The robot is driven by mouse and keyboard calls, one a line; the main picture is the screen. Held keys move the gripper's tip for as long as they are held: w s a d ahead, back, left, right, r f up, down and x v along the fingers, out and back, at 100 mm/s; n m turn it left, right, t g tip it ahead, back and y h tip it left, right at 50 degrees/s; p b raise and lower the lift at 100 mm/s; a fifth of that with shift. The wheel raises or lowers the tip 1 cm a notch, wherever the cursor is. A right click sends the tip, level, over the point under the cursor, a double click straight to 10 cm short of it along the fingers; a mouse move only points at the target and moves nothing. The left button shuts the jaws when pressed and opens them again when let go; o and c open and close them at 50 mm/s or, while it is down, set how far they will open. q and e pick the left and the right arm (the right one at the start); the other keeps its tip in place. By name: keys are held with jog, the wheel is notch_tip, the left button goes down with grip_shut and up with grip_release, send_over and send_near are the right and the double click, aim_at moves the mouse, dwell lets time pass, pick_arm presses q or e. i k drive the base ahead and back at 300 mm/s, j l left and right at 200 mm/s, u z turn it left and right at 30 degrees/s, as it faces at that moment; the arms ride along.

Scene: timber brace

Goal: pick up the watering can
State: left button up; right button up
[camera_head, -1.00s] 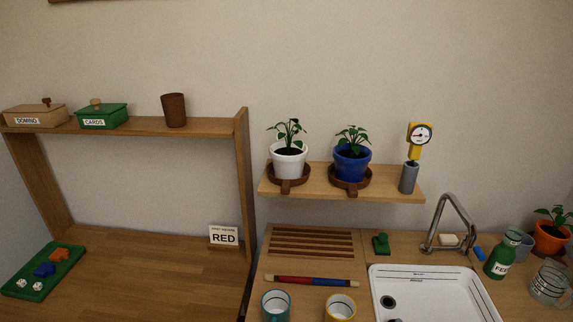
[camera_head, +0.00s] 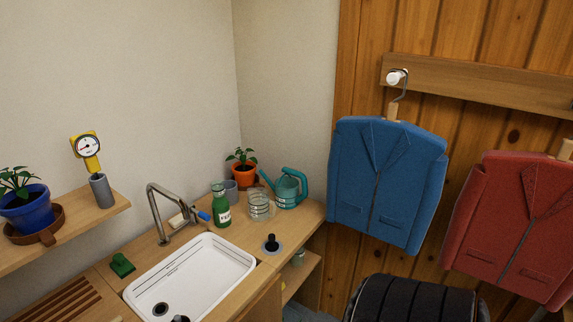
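The teal watering can (camera_head: 287,191) stands upright on the wooden counter, in the back right corner by the wall. Its handle is on the right and its spout points to the left. A clear ribbed glass (camera_head: 261,207) stands just in front and to the left of it. An orange pot with a plant (camera_head: 243,175) stands behind and to its left. Neither of my grippers is in view.
The white sink (camera_head: 190,277) with its tap (camera_head: 165,212) fills the middle of the counter. A green bottle (camera_head: 221,206) and a grey cup (camera_head: 230,189) stand left of the glass. A blue jacket (camera_head: 385,180) hangs right of the counter.

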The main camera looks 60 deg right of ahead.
aim_at(281, 184)
jog(key=z, duration=1.85)
